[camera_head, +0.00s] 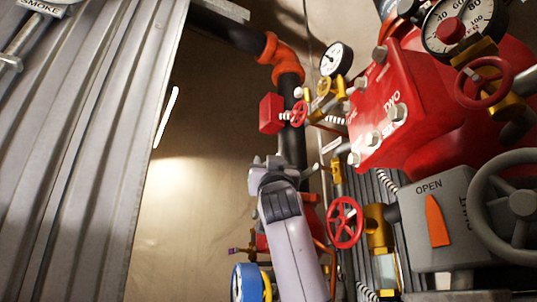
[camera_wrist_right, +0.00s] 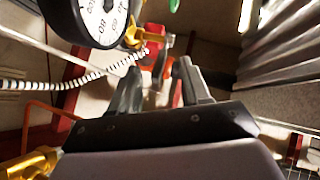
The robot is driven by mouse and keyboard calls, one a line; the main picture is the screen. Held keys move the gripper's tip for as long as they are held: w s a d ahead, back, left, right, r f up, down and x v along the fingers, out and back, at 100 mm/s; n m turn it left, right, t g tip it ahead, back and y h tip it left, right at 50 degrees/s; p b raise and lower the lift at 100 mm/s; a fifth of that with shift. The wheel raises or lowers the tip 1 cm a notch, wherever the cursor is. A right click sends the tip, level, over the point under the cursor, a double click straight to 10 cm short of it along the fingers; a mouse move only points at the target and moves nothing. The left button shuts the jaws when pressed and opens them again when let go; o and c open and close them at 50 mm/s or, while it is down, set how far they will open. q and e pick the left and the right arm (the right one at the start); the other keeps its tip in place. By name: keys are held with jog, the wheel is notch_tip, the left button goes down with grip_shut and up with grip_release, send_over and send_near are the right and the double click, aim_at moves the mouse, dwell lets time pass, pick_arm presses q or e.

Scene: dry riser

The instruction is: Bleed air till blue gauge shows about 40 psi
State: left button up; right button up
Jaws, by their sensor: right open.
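The blue gauge (camera_head: 246,283) is at the bottom of the head view, turned at a slant and cut by the edge. Its reading is too small to tell. A small brass fitting with a dark reddish end (camera_head: 236,251) sits just above it. My right gripper (camera_head: 270,163) points up among the pipes, above and right of the blue gauge, apart from it. In the right wrist view its two fingers (camera_wrist_right: 158,80) stand apart with nothing clearly between them. A red wheel or fitting (camera_wrist_right: 158,48) shows beyond the fingers. My left gripper is not in view.
Red handwheels (camera_head: 345,222) and a red valve body (camera_head: 395,105) crowd the right. A black-rimmed gauge (camera_head: 336,59) is above, a larger gauge (camera_head: 460,25) top right. A grey OPEN/SHUT box (camera_head: 440,220) is lower right. Corrugated metal (camera_head: 80,150) stands left; bare wall lies between.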

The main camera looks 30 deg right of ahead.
jog(key=shift+p+x, duration=0.8)
jog(key=shift+x, duration=0.6)
jog(key=shift+c, duration=0.3)
grip_shut()
jog(key=shift+r+y, duration=0.1)
jog(key=shift+y, duration=0.2)
jog(key=shift+s+n, duration=0.1)
jog(key=shift+n, duration=0.2)
jog(key=shift+r+n+g+y, duration=0.1)
jog(key=shift+n+g+y, duration=0.2)
jog(key=shift+y, duration=0.1)
